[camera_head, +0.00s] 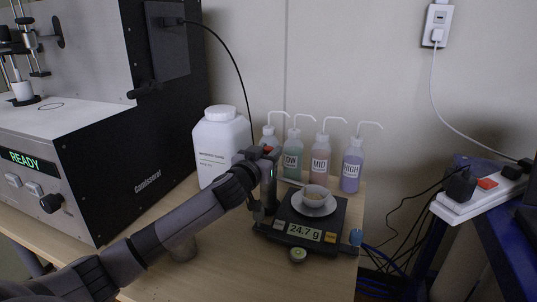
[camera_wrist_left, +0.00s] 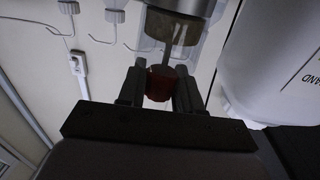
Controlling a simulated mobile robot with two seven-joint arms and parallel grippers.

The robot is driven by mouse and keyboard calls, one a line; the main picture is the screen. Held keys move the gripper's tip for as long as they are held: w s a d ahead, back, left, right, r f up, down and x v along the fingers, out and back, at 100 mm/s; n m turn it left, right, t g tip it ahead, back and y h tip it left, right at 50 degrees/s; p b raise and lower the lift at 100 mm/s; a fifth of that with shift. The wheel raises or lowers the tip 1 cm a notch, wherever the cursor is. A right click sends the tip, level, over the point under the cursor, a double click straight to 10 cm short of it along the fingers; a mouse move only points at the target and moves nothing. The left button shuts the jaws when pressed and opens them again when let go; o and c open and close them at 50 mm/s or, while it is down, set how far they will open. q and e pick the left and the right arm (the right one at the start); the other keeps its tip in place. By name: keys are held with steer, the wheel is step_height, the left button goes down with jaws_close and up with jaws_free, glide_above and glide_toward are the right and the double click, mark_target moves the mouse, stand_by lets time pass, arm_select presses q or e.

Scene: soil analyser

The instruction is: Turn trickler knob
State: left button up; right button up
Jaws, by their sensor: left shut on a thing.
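My left gripper (camera_head: 260,156) is at the top of the trickler (camera_head: 268,190), a dark upright cylinder beside the scale. In the left wrist view the gripper (camera_wrist_left: 159,88) has its two dark fingers on either side of the dark red knob (camera_wrist_left: 160,80), shut on it. The knob (camera_head: 267,149) shows only as a small red patch in the head view. The trickler's thin tube (camera_head: 291,182) points toward the small cup (camera_head: 316,193) on the scale pan. The scale (camera_head: 288,236) reads 24.7 g. My right gripper is not in view.
A large white bottle (camera_head: 222,145) stands close behind my gripper. Several wash bottles (camera_head: 320,160) line the back. The analyser (camera_head: 110,150) reads READY at left. A power strip (camera_head: 480,195) is at right. Bare table (camera_head: 235,270) lies in front.

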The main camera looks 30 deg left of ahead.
arm_select(q)
steer(key=shift+f+n+g+y+b, duration=0.1)
steer(key=shift+n+g+y+b, duration=0.45)
steer(key=shift+n+y, duration=0.7)
steer(key=shift+y, duration=0.35)
steer(key=o, duration=0.9)
steer(key=shift+o, duration=0.2)
steer(key=v, duration=0.7)
steer(key=shift+s, duration=0.1)
